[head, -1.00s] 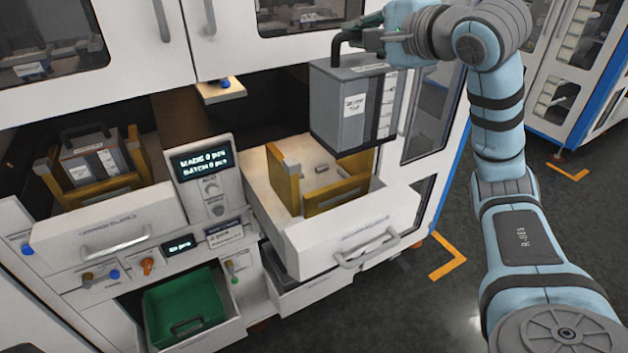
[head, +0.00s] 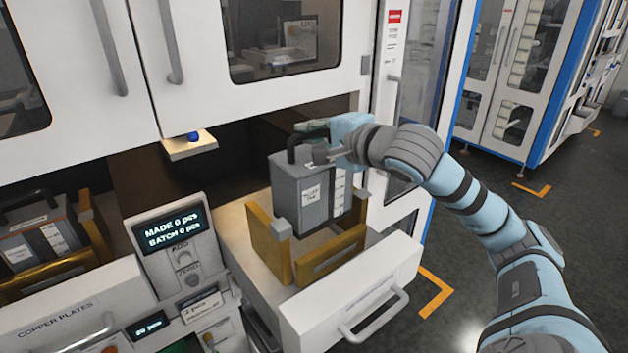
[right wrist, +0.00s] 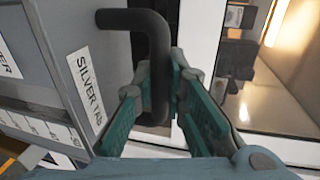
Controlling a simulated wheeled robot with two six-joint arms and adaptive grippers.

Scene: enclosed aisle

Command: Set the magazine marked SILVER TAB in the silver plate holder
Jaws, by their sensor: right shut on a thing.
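The grey magazine (head: 306,190) has a white label, which reads SILVER TAB in the right wrist view (right wrist: 86,90). My right gripper (head: 318,140) is shut on its black handle, which shows between the fingers (right wrist: 157,85). My left gripper is not in view.
The open right drawer has a white front (head: 362,300) with a bar handle. To the left, another magazine (head: 38,240) sits in the drawer labelled COPPER PLATES (head: 60,325). A counter display (head: 168,228) stands between the drawers. Cabinet doors are close above.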

